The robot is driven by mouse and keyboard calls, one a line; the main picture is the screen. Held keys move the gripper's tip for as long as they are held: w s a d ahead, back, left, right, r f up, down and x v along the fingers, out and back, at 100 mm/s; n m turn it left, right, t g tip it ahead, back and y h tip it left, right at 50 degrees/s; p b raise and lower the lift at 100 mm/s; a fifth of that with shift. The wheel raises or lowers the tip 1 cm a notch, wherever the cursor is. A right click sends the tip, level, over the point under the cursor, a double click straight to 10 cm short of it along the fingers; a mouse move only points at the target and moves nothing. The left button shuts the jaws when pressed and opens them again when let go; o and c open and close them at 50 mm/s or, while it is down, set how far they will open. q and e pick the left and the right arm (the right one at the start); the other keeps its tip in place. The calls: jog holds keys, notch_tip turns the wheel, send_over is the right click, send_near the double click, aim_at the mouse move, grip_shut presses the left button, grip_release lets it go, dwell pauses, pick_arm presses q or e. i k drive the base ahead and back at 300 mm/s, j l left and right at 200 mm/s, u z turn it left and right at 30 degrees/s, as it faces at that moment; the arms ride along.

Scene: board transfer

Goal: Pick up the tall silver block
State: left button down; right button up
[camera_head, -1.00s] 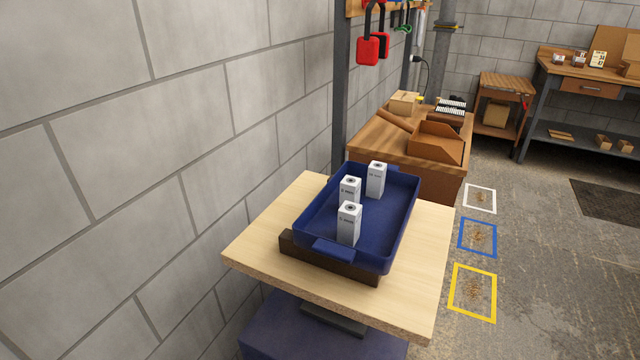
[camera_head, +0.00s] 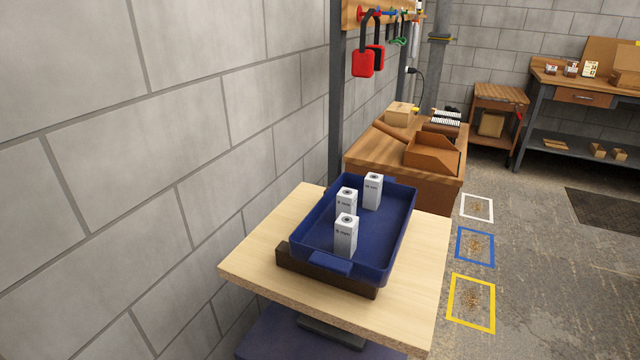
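Three silver-white blocks stand upright in a blue tray (camera_head: 385,250) on a light wooden table top. One block (camera_head: 372,191) stands at the back of the tray. A second block (camera_head: 346,203) stands left of the middle, and a third block (camera_head: 345,238) stands nearest the front. The back and front blocks look taller than the middle one, whose lower part is partly hidden by the front block. Each has dark print too small to read and a dark round mark on top. Neither of my grippers is in view.
The tray sits on a dark brown base (camera_head: 300,269) on the wooden table top (camera_head: 262,254). A grey block wall (camera_head: 150,180) runs close along the left. A wooden bench (camera_head: 385,148) with boxes stands behind. Floor to the right has white, blue and yellow marked squares (camera_head: 471,302).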

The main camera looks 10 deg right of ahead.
aim_at(347, 198)
jog(key=i+l+u, duration=0.35)
jog(key=l, duration=0.15)
jog(key=i+l+u, duration=0.1)
jog(key=l+u, duration=0.25)
jog(key=l, duration=0.2)
jog(key=i+l+u, duration=0.1)
jog(key=l+u, duration=0.25)
jog(key=l, duration=0.2)
jog(key=l+u, duration=0.35)
jog(key=l, duration=0.3)
